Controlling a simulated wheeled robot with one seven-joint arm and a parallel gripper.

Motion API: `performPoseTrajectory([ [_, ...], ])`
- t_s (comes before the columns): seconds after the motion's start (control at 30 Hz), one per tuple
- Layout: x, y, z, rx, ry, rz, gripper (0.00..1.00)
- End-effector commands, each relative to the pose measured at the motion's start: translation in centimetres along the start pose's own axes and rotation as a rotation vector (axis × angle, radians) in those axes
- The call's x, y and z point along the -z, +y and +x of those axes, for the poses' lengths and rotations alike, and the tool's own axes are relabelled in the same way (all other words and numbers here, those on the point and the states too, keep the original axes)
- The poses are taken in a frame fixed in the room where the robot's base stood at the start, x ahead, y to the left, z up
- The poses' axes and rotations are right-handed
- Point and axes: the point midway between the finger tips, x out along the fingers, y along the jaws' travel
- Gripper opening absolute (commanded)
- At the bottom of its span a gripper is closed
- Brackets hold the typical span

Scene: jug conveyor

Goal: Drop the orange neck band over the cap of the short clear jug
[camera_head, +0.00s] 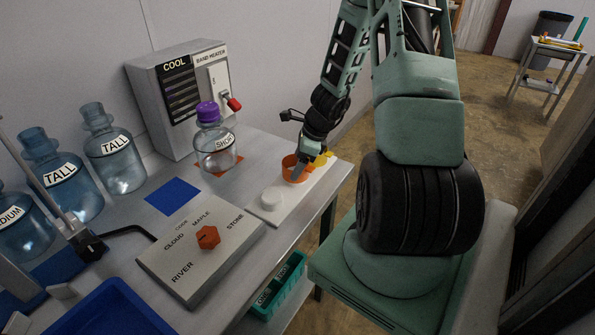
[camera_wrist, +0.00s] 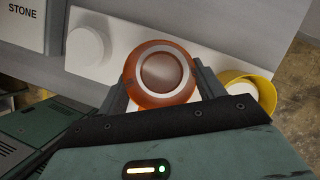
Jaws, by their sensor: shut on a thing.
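The short clear jug (camera_head: 216,151), labelled SHORT and with a purple cap (camera_head: 208,112), stands upright on an orange patch in front of the heater box. The orange neck band (camera_head: 291,164) is at my gripper (camera_head: 297,169), over the white strip at the table's right side. In the wrist view my gripper (camera_wrist: 163,78) is shut on the orange band (camera_wrist: 160,98), with one finger on each side. The band is round, with a pale ring and a brownish centre inside it. I cannot tell whether it touches the strip. The gripper is right of the jug, apart from it.
The white strip (camera_head: 268,216) has a bare white knob (camera_head: 272,197) and a yellow band (camera_head: 322,159) beside my gripper; the yellow band also shows in the wrist view (camera_wrist: 252,86). The heater (camera_head: 182,85) is behind.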

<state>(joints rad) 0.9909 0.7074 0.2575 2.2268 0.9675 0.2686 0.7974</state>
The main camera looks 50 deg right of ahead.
Motion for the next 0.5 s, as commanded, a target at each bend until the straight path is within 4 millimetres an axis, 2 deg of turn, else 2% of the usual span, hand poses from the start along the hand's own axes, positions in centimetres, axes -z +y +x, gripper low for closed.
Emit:
performPoseTrajectory([
  [0.03, -0.3, 0.0, -0.6, 0.000, 0.000, 0.000, 0.48],
  [0.5, -1.5, 0.0, -3.5, -0.001, 0.000, 0.000, 0.48],
])
